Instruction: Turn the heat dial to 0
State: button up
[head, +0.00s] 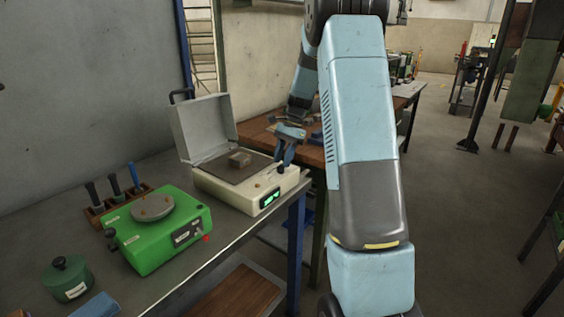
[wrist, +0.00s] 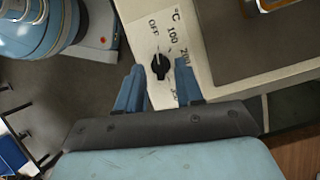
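The heat dial (wrist: 160,67) is a small black knob on the cream top of the furnace, with printed marks OFF, °C, 100 and more around it. In the wrist view it sits between the fingertips of my gripper (wrist: 160,73), whose two blue fingers are apart, one on each side. I cannot tell whether they touch it, nor exactly where it points. In the head view the dial (head: 281,169) is at the right of the cream furnace (head: 228,197), just under my gripper (head: 285,152). The furnace lid (head: 204,128) is up; the green display is too small to read.
A green device (head: 160,241) with a round grey plate, a tool rack (head: 117,204) and a green lidded pot (head: 68,280) stand to the left. A wooden table (head: 258,137) is behind.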

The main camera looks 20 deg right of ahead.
jog(key=v, duration=1.2)
jog(key=s+a+r+n+t+h, duration=0.1)
jog(key=s+a+r+n+t, duration=0.15)
jog(key=s+a+r, duration=0.45)
jog(key=s+a+r+n+t+h, duration=0.1)
jog(key=s+a+r+n+h, duration=0.2)
jog(key=s, duration=0.8)
jog(key=s+a+f+n+t, duration=0.2)
jog(key=s+n, duration=0.2)
jog(key=s, duration=0.5)
jog(key=s+a+f+n+t, duration=0.1)
jog(key=s+a+f+n, duration=0.1)
jog(key=s, duration=0.7)
jog(key=shift+a+n+t, duration=0.35)
jog(key=shift+a+n, duration=0.25)
jog(key=shift+n, duration=0.55)
